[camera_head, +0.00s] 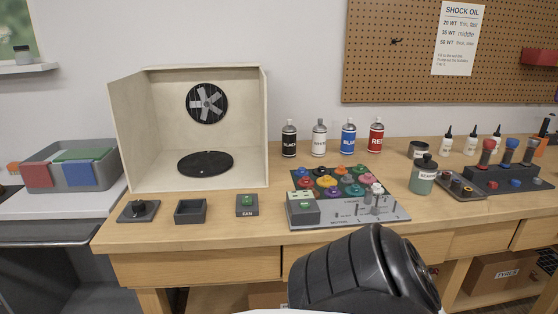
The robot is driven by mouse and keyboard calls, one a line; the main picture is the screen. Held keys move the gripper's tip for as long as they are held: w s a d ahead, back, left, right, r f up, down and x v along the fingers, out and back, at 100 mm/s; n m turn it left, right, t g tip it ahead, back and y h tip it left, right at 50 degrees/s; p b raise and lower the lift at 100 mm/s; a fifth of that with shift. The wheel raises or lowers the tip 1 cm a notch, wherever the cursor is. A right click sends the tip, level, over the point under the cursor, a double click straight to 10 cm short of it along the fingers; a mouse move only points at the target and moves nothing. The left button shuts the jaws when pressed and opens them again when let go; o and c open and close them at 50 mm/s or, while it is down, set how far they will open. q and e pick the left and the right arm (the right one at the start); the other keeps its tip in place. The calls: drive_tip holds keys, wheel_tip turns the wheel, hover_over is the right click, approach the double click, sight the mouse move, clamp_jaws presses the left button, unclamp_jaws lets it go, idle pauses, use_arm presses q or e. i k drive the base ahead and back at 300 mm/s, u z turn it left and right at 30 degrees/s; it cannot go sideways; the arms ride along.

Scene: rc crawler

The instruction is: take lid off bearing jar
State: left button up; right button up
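A grey-green jar (423,178) with a white label stands upright on the workbench right of centre. I take it for the bearing jar; its label is too small to read surely. A dark lid (426,161) sits on its top. A large black rounded part of my own arm is in front of the bench at the bottom centre. Neither gripper can be made out in this view, and nothing is seen touching the jar.
A dark cup (418,148) stands just behind the jar. A tray (461,187) of small parts and a dark shock stand (500,180) are close on its right. A grey board (345,213) with coloured parts lies to its left. Spray cans (348,138) stand behind.

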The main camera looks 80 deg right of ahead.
sight(425, 162)
drive_tip(key=z, duration=3.7)
